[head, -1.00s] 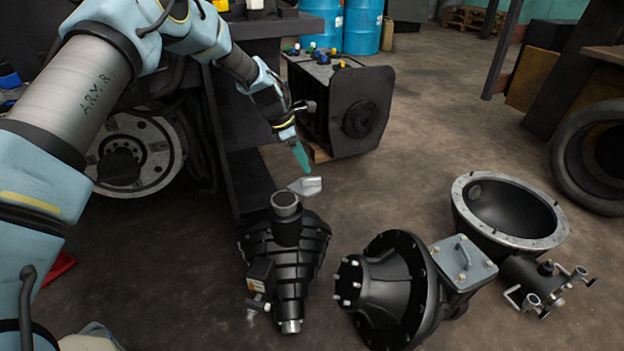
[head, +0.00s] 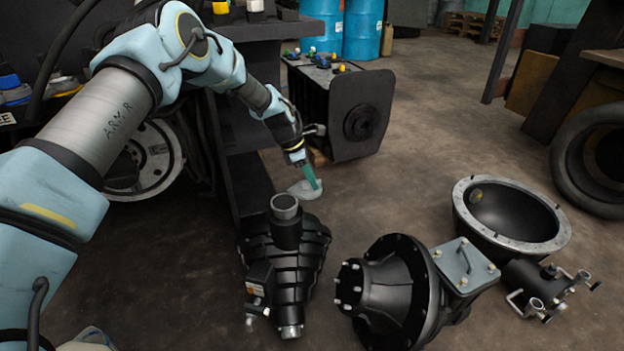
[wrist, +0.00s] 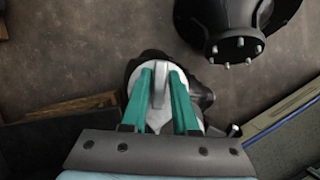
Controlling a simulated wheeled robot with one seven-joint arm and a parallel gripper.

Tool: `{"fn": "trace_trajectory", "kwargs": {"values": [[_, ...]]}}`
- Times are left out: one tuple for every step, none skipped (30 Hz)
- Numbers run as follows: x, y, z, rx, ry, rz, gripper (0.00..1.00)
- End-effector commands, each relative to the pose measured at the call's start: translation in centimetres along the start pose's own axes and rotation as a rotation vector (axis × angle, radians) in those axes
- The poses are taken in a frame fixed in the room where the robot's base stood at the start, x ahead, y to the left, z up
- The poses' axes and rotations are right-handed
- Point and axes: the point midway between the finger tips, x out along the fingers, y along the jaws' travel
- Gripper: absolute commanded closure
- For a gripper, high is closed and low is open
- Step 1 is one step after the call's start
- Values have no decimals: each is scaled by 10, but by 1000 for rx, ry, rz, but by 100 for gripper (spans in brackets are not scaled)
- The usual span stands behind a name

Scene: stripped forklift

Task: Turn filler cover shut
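The filler cover (head: 303,190) is a pale grey round disc beyond the filler neck (head: 285,206) of the finned black housing (head: 285,258). The neck's open round mouth faces up, and the cover is apart from it in the head view. In the wrist view the cover (wrist: 159,104) shows a raised grey ridge across its middle. My gripper (head: 313,183) points down at the cover. Its teal fingers (wrist: 160,82) stand apart, one on each side of the ridge, with small gaps showing. Contact with the disc cannot be told. The fingers hide part of the cover.
A black flanged bell housing (head: 395,290) stands to the right of the finned housing, with a large open bowl-shaped casing (head: 510,215) beyond it. A black box-shaped unit (head: 340,110) stands behind my gripper. Dark shelving is close at left.

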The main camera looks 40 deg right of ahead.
Motion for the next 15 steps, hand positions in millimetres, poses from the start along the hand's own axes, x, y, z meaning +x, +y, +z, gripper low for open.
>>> {"fn": "trace_trajectory", "kwargs": {"values": [[0, 0, 0, 0, 0, 0, 79], [0, 0, 0, 0, 0, 0, 83], [0, 0, 0, 0, 0, 0, 87], [0, 0, 0, 0, 0, 0, 90], [0, 0, 0, 0, 0, 0, 94], [0, 0, 0, 0, 0, 0, 98], [0, 0, 0, 0, 0, 0, 100], [0, 0, 0, 0, 0, 0, 100], [0, 0, 0, 0, 0, 0, 100], [0, 0, 0, 0, 0, 0, 100], [0, 0, 0, 0, 0, 0, 100], [0, 0, 0, 0, 0, 0, 100], [0, 0, 0, 0, 0, 0, 100], [0, 0, 0, 0, 0, 0, 100], [0, 0, 0, 0, 0, 0, 100]]}}
